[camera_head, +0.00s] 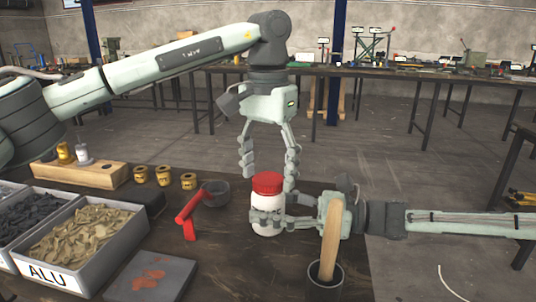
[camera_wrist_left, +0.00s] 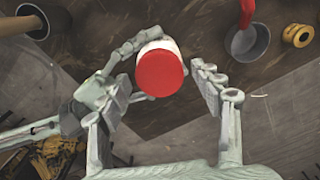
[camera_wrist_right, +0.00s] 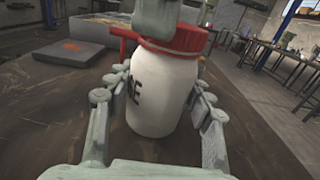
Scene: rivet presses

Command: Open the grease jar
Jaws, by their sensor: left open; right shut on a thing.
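The grease jar (camera_head: 267,229) is white with dark lettering and stands upright on the dark table. Its red lid (camera_head: 267,183) sits on top. My right gripper (camera_head: 268,220) is shut around the jar's white body from the right; in the right wrist view the jar (camera_wrist_right: 160,95) stands between its fingers. My left gripper (camera_head: 267,176) points down from above, its fingers open. In the left wrist view the lid (camera_wrist_left: 160,73) lies between the spread left fingers. In the right wrist view part of my left gripper hides some of the lid (camera_wrist_right: 180,38).
A dark cup with a wooden handle (camera_head: 330,235) stands right of the jar, close to my right wrist. Brass bushings (camera_head: 164,175), a wooden block (camera_head: 85,172) and the ALU bin (camera_head: 50,272) lie further left.

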